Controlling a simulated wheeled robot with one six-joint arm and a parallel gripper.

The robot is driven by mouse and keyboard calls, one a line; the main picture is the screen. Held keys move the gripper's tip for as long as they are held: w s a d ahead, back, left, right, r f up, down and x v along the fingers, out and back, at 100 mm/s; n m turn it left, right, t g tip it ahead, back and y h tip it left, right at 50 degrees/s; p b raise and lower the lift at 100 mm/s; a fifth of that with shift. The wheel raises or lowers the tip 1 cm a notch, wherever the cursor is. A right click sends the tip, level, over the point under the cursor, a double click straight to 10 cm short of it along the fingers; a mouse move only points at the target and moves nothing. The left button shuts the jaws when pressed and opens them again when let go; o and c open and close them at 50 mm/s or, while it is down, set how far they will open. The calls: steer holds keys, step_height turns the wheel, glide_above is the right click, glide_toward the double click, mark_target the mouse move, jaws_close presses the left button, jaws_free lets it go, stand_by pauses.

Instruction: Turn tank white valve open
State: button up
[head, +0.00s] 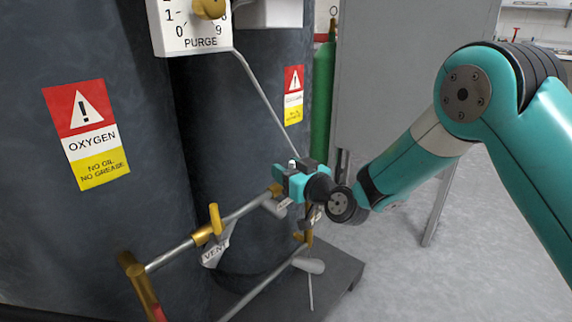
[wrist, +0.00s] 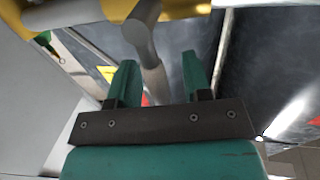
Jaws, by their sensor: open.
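My gripper (head: 287,180) is at the far end of the brass-and-steel pipework beside the dark oxygen tank (head: 95,215). In the wrist view my gripper (wrist: 158,62) has its two teal fingers apart. A pale grey-white rounded handle (wrist: 145,25) shows between and beyond the fingertips, below a brass fitting (wrist: 185,8). I cannot tell whether the fingers touch it. In the head view a pale handle (head: 274,207) sits just below my gripper, partly hidden by it. Another pale handle (head: 309,265) lies lower on the second pipe. Which one is the tank white valve is unclear.
A brass valve with a VENT tag (head: 215,250) is on the upper pipe to the left. A purge gauge (head: 192,28) hangs above. A green cylinder (head: 323,95) and a grey panel (head: 405,75) stand behind. Open floor (head: 475,255) lies to the right.

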steer(key=shift+w+a, duration=0.1)
steer(key=shift+w, duration=0.05)
steer(key=shift+c, duration=0.3)
jaws_close()
steer(key=shift+w, duration=0.1)
steer(key=m+p, duration=0.1)
steer(key=w+d+m+p, duration=0.1)
steer(key=shift+m, duration=0.4)
steer(key=shift+w+d+f+m+g+p, duration=0.2)
steer(key=shift+w+m+g+p, duration=0.05)
steer(key=shift+m, duration=0.45)
steer(key=shift+w+d+f+m+g+p, duration=0.2)
steer(key=shift+w+d+f+m+p, duration=0.1)
steer(key=shift+m, duration=0.4)
steer(key=shift+w+d+f+m+g+p, duration=0.15)
steer(key=shift+w+m+g+p, duration=0.1)
steer(key=shift+m, duration=0.45)
